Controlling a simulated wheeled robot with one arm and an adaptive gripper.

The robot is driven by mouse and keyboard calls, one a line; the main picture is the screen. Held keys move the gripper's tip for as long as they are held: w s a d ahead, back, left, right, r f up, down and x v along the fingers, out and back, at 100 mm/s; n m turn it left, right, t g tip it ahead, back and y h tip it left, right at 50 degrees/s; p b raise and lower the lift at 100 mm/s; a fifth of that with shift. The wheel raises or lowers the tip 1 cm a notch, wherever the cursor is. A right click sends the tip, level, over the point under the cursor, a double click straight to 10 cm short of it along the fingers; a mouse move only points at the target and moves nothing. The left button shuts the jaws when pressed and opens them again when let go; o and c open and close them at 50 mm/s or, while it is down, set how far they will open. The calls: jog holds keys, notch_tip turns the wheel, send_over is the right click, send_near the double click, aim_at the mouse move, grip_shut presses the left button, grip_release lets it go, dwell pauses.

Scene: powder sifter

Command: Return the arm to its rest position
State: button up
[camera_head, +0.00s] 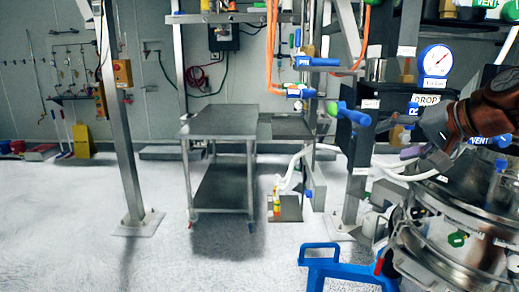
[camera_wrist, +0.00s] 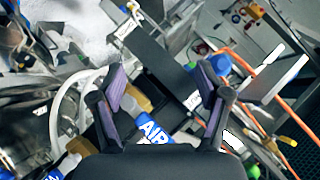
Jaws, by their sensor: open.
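My gripper (camera_head: 400,139) is at the right of the head view, at the end of my brown and dark arm, in front of the sifter equipment. In the wrist view its two fingers with purple pads stand wide apart, and the gripper (camera_wrist: 163,84) is open with nothing held between them. A blue "AIR" label (camera_wrist: 153,131) shows beyond and below the gap between the fingers. Contact with the equipment cannot be told.
A steel sifter vessel (camera_head: 455,235) stands below my arm. A pressure gauge (camera_head: 436,60) and blue-handled valves (camera_head: 318,62) are close by. A blue frame (camera_head: 345,270) stands at the front.

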jog(key=s+a+f+n+g+h+p, duration=0.3)
jog(key=s+a+f+g, duration=0.4)
jog(key=s+a+f, duration=0.8)
jog(key=s+d+f+g+h+p, duration=0.1)
jog(key=s+d+f+g, duration=0.1)
jog(key=s+f, duration=0.4)
jog(key=s+d+f+n+g+h+p, duration=0.1)
jog(key=s+f, duration=0.5)
jog(key=s, duration=0.6)
jog(key=shift+d+n+g+h+p, duration=0.35)
jog(key=shift+d+g+p, duration=0.2)
jog(key=shift+d+g, duration=0.4)
